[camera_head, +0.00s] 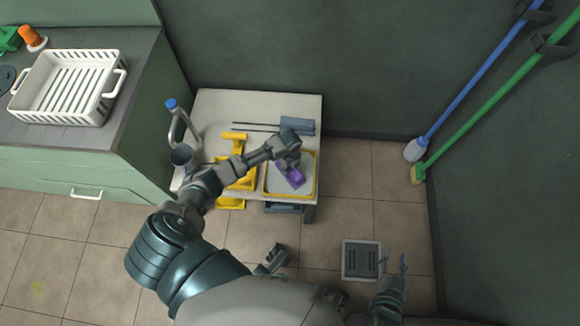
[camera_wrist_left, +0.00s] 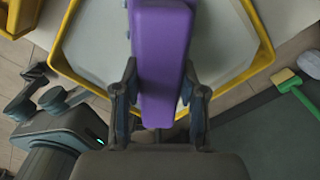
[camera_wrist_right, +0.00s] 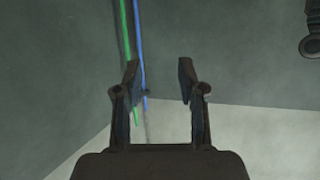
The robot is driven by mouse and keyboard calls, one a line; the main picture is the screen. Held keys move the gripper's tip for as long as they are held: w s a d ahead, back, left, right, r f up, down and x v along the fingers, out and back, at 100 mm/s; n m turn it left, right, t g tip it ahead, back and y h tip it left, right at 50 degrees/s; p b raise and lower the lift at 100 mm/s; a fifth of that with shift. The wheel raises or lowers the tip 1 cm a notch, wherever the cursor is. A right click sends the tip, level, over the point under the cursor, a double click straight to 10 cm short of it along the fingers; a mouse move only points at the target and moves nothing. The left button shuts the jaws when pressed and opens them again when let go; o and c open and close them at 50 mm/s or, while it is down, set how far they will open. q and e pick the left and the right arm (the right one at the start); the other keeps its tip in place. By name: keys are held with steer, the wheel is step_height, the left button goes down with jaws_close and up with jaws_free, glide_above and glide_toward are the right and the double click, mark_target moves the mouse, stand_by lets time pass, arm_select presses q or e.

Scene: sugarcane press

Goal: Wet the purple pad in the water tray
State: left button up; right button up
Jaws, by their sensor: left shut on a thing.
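The purple pad (camera_head: 291,174) is over the water tray (camera_head: 268,190), which has a yellow rim and a pale inside. My left gripper (camera_head: 289,158) is shut on the purple pad, which also shows between its fingers in the left wrist view (camera_wrist_left: 160,60). The tray's yellow rim (camera_wrist_left: 68,62) surrounds the pad in that view. I cannot tell whether the pad touches the water. My right gripper (camera_wrist_right: 158,85) is open and empty in the right wrist view, away from the table and facing the walls.
The tray stands on a small white table (camera_head: 265,104) with a yellow holder (camera_head: 240,172), a grey-blue block (camera_head: 297,112) and a metal tap (camera_head: 183,122). A white basket (camera_head: 70,88) sits on the left counter. Blue and green brooms (camera_head: 480,90) hang on the right wall. A floor drain (camera_head: 361,260) lies below.

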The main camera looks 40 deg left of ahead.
arm_select(q)
steer(key=shift+r+p, duration=0.55)
steer(key=shift+r, duration=0.35)
steer(key=shift+r+p, duration=0.55)
steer(key=shift+r, duration=0.1)
steer(key=shift+r+p, duration=0.75)
steer(key=shift+r, duration=0.05)
steer(key=shift+r+p, duration=0.8)
steer(key=shift+r, duration=0.3)
arm_select(e)
steer(key=s+d+f+g+h, duration=0.1)
steer(key=s+d+f+g, duration=0.1)
steer(key=s+g, duration=0.3)
steer(key=s+d+f+g+h, duration=0.1)
steer(key=s+d+f+g, duration=0.2)
steer(key=s, duration=0.7)
steer(key=shift+s+d+f+g+h, duration=0.2)
steer(key=shift+d+f+g+h, duration=0.2)
steer(key=shift+f+g, duration=0.85)
steer(key=shift+w, duration=0.1)
